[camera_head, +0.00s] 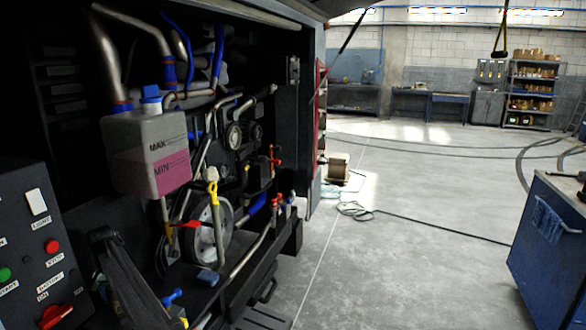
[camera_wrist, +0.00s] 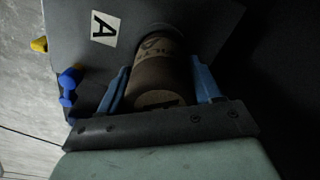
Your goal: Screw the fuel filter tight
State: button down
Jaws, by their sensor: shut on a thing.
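The fuel filter (camera_wrist: 158,82) is a brown-grey cylinder with dark lettering, seen in the wrist view. My gripper (camera_wrist: 160,72) is shut on it, with one blue finger on each side. The filter's far end meets a dark round edge at a grey panel (camera_wrist: 195,18). I cannot tell from this how far the thread is engaged. In the head view the filter and my gripper's fingers are hidden; only a dark part of my arm shows at the lower left.
A blue tap (camera_wrist: 69,86) and a yellow one (camera_wrist: 40,44) stick out left of the filter. In the head view, the open engine bay holds a coolant tank (camera_head: 145,150) and a pulley wheel (camera_head: 210,235). A control panel (camera_head: 40,245) stands at left. Floor at right is mostly clear.

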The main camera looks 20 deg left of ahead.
grip_release()
dwell(0.5)
jog(key=shift+r, duration=5)
jog(key=shift+r, duration=0.15)
